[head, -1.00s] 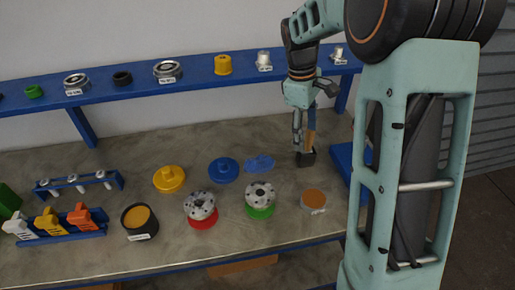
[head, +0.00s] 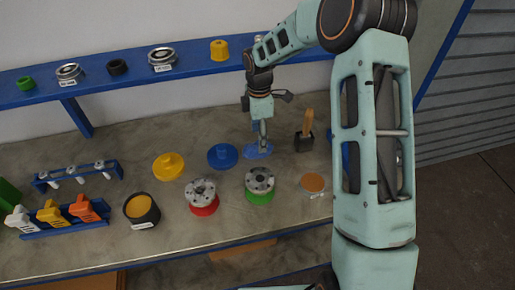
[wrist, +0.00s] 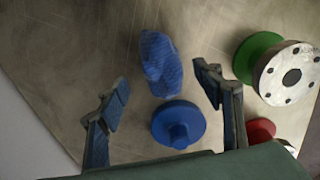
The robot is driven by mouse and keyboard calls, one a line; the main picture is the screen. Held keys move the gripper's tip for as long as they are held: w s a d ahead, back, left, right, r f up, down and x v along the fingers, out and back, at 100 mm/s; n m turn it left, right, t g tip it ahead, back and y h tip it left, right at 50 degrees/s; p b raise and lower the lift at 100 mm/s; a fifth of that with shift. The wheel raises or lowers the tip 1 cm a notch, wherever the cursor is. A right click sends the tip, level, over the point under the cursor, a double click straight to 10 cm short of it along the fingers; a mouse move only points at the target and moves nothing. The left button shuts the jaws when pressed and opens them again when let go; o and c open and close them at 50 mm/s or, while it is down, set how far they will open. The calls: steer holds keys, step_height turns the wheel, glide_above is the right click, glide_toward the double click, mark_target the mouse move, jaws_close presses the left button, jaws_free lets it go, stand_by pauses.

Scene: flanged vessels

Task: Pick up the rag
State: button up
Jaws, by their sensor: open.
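The rag (head: 259,151) is a flat, crumpled blue cloth on the grey metal bench, just right of a blue flanged cap. In the wrist view the rag (wrist: 161,64) lies ahead of my fingers, roughly between their lines, with nothing touching it. My gripper (head: 262,143) hangs over the rag in the head view and hides part of it. In the wrist view my gripper (wrist: 163,97) shows its two blue-padded fingers spread wide and empty.
The blue cap (wrist: 179,124) stands close beside the rag. A black holder with a wooden handle (head: 305,138) is to the right. Flanged vessels on green (head: 260,186) and red (head: 202,196) bases stand in front. A blue shelf (head: 120,83) runs behind.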

mark_target(257, 146)
steer(key=f, duration=0.4)
steer(key=shift+s+a+f+p, duration=0.15)
steer(key=shift+s+a+p, duration=0.1)
steer(key=shift+p, duration=0.15)
steer(key=shift+c, duration=0.5)
steer(key=c, duration=1.2)
steer(key=shift+o, duration=0.2)
steer(key=shift+w, duration=0.1)
